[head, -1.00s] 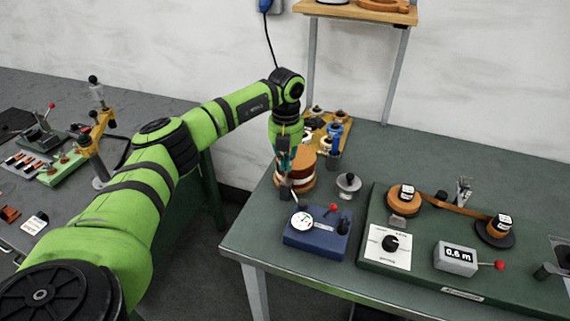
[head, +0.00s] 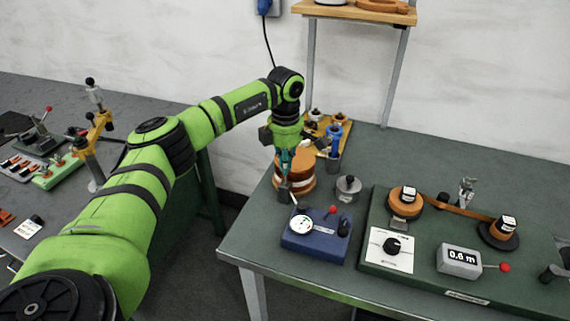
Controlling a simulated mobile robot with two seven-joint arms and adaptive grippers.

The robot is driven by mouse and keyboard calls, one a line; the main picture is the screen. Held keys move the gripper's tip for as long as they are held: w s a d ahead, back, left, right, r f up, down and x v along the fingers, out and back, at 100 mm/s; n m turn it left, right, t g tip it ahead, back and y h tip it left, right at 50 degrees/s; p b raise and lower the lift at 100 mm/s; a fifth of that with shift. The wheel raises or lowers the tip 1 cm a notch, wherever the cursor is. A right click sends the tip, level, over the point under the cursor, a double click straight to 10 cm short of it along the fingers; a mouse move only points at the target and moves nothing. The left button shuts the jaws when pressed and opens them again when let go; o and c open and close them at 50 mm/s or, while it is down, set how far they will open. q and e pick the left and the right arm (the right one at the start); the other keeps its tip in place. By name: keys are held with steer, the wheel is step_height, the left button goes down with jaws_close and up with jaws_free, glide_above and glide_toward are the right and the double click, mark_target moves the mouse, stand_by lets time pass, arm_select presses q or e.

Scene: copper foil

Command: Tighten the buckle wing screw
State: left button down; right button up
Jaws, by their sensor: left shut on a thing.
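The round orange-brown drum (head: 303,172) with a pale band around it stands at the left rear of the green table. My left gripper (head: 284,192) points down at the drum's front left side. It is shut on a small part there, which looks like the buckle wing screw. The fingers and the drum's edge hide most of this part, so its shape and angle cannot be made out. My right gripper is out of view.
A blue box (head: 316,238) with a dial and red knob stands just in front of the gripper. A grey round piece (head: 348,186) is to the right. A green board (head: 425,270) with reels and a meter (head: 459,261) fills the right. A yellow tray (head: 345,137) stands behind.

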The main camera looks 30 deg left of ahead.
arm_select(q)
steer(key=shift+d+m, duration=0.15)
steer(key=shift+m, duration=1.75)
steer(key=c, duration=1.5)
jaws_free()
steer(key=shift+s, duration=0.1)
steer(key=shift+s+r, duration=0.1)
steer(key=shift+r, duration=0.45)
step_height(320, 180, up, 11)
